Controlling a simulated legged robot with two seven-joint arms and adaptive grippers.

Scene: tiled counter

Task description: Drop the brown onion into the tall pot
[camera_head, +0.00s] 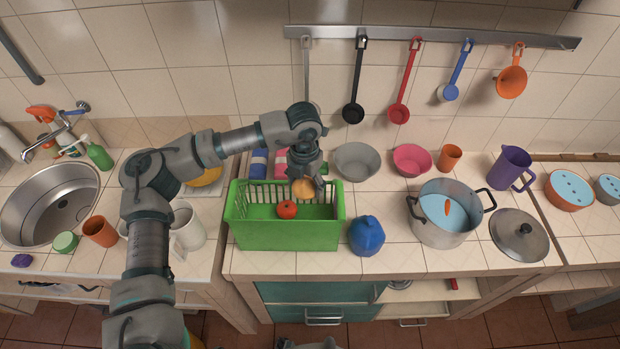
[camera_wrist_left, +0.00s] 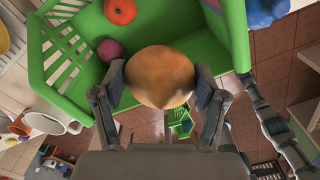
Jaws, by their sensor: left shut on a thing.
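The brown onion (camera_head: 302,189) is held between the fingers of my left gripper (camera_head: 305,180), over the green basket (camera_head: 290,236). In the left wrist view the onion (camera_wrist_left: 160,77) sits between both fingertips (camera_wrist_left: 163,88), with the basket behind it. The tall pot (camera_head: 442,238) stands to the right on the counter, apart from the gripper. It is grey with two dark handles, is uncovered, and has blue inside with an orange, carrot-like thing. My right gripper cannot be made out.
A red tomato (camera_head: 287,209) lies in the basket; a purple round thing (camera_wrist_left: 109,50) shows there too. A lid (camera_head: 520,236) lies right of the pot. Bowls (camera_head: 356,160) stand behind; ladles hang above.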

